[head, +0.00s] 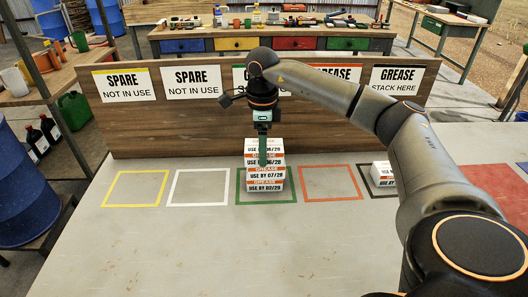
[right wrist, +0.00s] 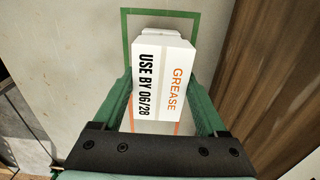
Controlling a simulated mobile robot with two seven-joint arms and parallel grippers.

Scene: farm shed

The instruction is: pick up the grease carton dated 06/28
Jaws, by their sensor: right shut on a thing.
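A stack of white grease cartons with orange bands (head: 266,186) stands inside the green square in the middle of the table. My right gripper (head: 263,158) comes down over the top of this stack and partly hides the upper labels. In the right wrist view a carton reading USE BY 06/28 (right wrist: 163,80) lies between the green fingers of this gripper (right wrist: 165,105), which is shut on it. In the head view the carton is at the top of the stack; I cannot tell if there is a gap beneath it. My left gripper is out of view.
Another grease carton (head: 382,174) sits in the dark square at right, partly behind my right arm. Empty yellow (head: 118,203), white (head: 176,203) and red (head: 358,182) outlined squares lie on the table. A wooden board with signs (head: 220,117) stands behind. The table front is clear.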

